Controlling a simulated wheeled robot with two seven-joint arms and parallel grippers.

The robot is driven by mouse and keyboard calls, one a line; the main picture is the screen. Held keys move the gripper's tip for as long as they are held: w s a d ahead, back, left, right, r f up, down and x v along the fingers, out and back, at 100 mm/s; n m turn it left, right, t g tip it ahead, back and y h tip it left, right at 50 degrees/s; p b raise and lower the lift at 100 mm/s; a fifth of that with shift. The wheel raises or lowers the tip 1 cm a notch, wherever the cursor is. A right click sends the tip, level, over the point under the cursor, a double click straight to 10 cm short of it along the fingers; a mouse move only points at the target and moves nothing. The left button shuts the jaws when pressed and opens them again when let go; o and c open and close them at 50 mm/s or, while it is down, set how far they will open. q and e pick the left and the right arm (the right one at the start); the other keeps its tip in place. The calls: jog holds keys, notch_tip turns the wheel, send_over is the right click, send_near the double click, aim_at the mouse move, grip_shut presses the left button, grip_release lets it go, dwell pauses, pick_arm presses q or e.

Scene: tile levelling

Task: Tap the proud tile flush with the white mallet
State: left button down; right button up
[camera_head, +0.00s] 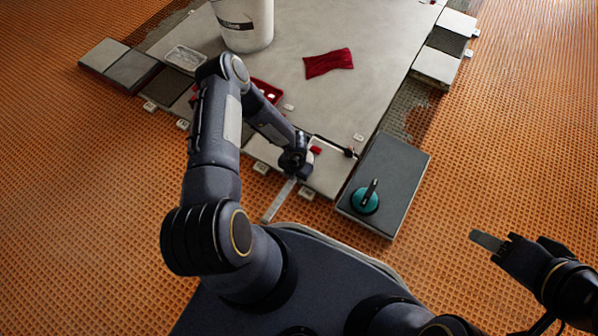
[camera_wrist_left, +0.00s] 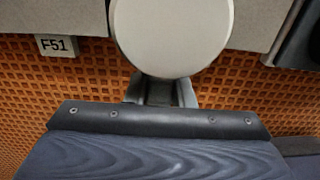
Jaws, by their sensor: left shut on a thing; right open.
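The white mallet shows in the left wrist view as a round pale head (camera_wrist_left: 172,35), just beyond the wrist. My left gripper (camera_head: 296,172) is shut on it, low over the near edge of the tiled floor; in the head view the arm and hand largely hide the mallet. A pale tile (camera_head: 330,172) lies just right of this gripper. I cannot tell which tile is proud, nor whether the mallet touches one. My right gripper (camera_head: 486,241) is open and empty over the orange matting at the right.
A dark grey slab (camera_head: 398,170) with a teal suction cup (camera_head: 367,198) lies right of the pale tile. A white bucket (camera_head: 245,22), a red cloth (camera_head: 328,63) and a clear tray (camera_head: 186,58) sit farther back. Orange matting (camera_head: 510,130) is open at the right.

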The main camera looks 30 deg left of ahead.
pick_arm(q)
jog(key=shift+f+b, duration=0.4)
jog(key=shift+f, duration=0.5)
notch_tip(320, 180, up, 5)
jog(key=p, duration=0.4)
jog(key=shift+f, duration=0.2)
pick_arm(e)
notch_tip(320, 180, up, 2)
jog(key=shift+r, duration=0.2)
pick_arm(q)
notch_tip(320, 180, down, 6)
jog(key=b, duration=0.5)
jog(key=shift+f, duration=0.1)
pick_arm(e)
notch_tip(320, 180, down, 5)
pick_arm(q)
jog(key=shift+r+p, duration=0.45)
jog(key=shift+r, duration=0.1)
notch_tip(320, 180, up, 5)
jog(key=p, duration=0.4)
jog(key=shift+r, duration=0.1)
pick_arm(e)
notch_tip(320, 180, up, 5)
